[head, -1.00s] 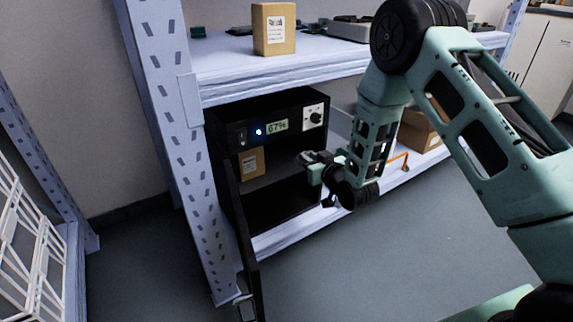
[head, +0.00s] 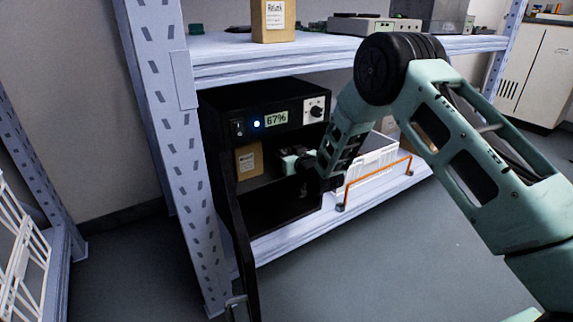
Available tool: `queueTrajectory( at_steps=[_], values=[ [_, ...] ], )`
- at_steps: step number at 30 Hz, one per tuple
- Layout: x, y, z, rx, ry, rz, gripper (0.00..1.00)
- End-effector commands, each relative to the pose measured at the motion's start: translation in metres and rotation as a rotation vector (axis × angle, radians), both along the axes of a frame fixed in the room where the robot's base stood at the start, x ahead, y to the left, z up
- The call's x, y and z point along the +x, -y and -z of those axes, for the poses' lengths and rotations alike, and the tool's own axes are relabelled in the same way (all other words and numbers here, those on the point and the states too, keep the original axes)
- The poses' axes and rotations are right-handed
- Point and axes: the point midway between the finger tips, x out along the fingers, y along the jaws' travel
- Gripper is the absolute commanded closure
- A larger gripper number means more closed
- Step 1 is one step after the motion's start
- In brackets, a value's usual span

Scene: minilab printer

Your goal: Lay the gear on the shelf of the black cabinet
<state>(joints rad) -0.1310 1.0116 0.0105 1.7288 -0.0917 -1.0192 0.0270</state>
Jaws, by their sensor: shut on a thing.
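The black cabinet (head: 258,97) stands on the lower level of the rack, its door (head: 240,245) swung open toward me at the left. Its inner shelf (head: 262,183) divides the inside into an upper and a lower compartment. My gripper (head: 290,162) is at the right part of the cabinet's opening, at about the height of the upper compartment, right of a small cardboard box (head: 249,160). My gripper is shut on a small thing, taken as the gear. The gear's outline is too small and dark to make out against the cabinet.
A dial (head: 316,111) and a 67% display (head: 276,118) sit on the cabinet's top front. A white crate (head: 377,155) and an orange handle (head: 375,180) are to the right. Another box (head: 273,20) stands on the upper rack level (head: 240,58). The rack post (head: 178,140) is left.

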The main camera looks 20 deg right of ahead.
Motion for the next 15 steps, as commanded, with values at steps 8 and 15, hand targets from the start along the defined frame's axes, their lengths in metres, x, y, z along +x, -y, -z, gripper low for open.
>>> queueTrajectory(
  at_steps=[8, 15],
  values=[
    [0.0040, -0.0014, 0.0182, 0.000, 0.002, 0.000, 1.00],
    [0.0038, -0.0011, 0.0197, 0.000, 0.001, 0.000, 1.00]
  ],
)
